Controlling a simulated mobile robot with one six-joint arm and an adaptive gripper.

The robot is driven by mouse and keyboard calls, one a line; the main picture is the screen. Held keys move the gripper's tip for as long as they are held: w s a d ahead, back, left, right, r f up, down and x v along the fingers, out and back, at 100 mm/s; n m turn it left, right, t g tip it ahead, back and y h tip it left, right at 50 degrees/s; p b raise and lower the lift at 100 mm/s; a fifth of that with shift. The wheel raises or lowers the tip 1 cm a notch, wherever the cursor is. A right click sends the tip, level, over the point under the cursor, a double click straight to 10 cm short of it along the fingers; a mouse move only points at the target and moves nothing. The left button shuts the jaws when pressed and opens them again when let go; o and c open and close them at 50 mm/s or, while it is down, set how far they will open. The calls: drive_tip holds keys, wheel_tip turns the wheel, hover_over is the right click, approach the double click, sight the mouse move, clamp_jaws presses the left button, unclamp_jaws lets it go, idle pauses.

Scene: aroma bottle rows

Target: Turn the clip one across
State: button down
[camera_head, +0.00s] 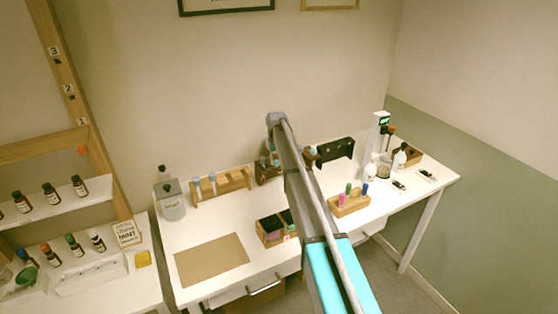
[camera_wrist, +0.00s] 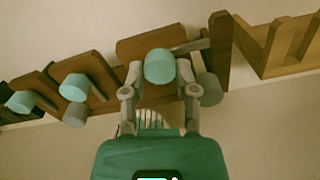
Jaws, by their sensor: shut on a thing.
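My gripper (camera_wrist: 160,72) has its two fingers on either side of a teal clip knob (camera_wrist: 159,64) in the wrist view and is shut on it. A grey-brown bar (camera_wrist: 192,46) reaches right and slightly up from this knob. Two more teal knobs stand to its left, a middle one (camera_wrist: 75,87) and a far-left one (camera_wrist: 21,101). Bars beside these two slant down to the right. The knobs sit on a brown wooden rack (camera_wrist: 140,48). In the head view the small brown rack (camera_head: 264,178) is partly hidden behind my arm.
Grey round pieces (camera_wrist: 75,115) show beneath the knobs. A pale wooden rack (camera_head: 236,180) stands left of the brown rack on the white table (camera_head: 195,228). A dark panel (camera_head: 335,153), a marker block (camera_head: 350,207) and an open box (camera_head: 269,238) are nearby.

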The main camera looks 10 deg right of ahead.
drive_tip(key=shift+w, duration=0.15)
drive_tip(key=shift+c, duration=1.9)
unclamp_jaws()
drive_tip(key=shift+f, duration=0.1)
drive_tip(key=shift+s, duration=0.35)
drive_tip(key=s+d+f+b, duration=0.1)
drive_tip(key=s+f+b, duration=0.1)
drive_tip(key=s, duration=4.3)
drive_tip(key=shift+s+m, duration=0.3)
drive_tip(key=shift+m, duration=0.1)
